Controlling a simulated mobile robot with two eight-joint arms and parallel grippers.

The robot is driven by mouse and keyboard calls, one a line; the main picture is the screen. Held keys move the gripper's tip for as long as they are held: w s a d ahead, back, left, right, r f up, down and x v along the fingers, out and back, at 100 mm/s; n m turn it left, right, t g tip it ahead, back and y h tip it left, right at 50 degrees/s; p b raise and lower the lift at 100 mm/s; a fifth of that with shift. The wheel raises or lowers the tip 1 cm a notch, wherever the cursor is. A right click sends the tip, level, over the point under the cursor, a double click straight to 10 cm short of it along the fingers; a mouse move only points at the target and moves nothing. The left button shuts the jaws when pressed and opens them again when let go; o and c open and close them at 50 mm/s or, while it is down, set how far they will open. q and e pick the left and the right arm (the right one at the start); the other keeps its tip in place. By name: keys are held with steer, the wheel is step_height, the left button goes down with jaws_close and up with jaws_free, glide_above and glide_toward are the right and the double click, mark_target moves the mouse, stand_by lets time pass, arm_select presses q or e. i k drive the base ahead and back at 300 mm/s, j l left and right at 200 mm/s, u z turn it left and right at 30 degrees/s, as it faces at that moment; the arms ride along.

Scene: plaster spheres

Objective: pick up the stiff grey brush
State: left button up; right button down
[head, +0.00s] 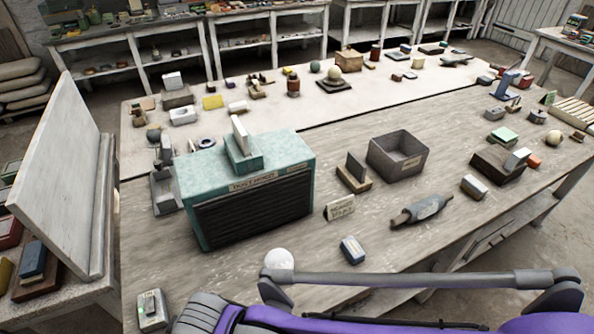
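I cannot clearly pick out the stiff grey brush in the head view. Several small grey things lie on the long wooden table (290,262), too small to name surely. One is a long grey roller-like thing with brown ends (421,209), lying right of centre. A small blue-grey block (352,250) lies near the front edge, and a pale grey block (474,187) lies farther right. Neither gripper's fingertips show. Purple and grey parts of my own body cross the bottom of the view and hide part of the front edge.
A teal box with a dark slatted front (249,201) stands left of centre. A grey open bin (398,155) stands behind a small sign (340,207). A large pale board (62,168) leans at the left. Bare tabletop shows around the roller-like thing. Shelving lines the back.

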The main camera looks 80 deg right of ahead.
mark_target(471, 186)
steer(key=z, duration=3.65)
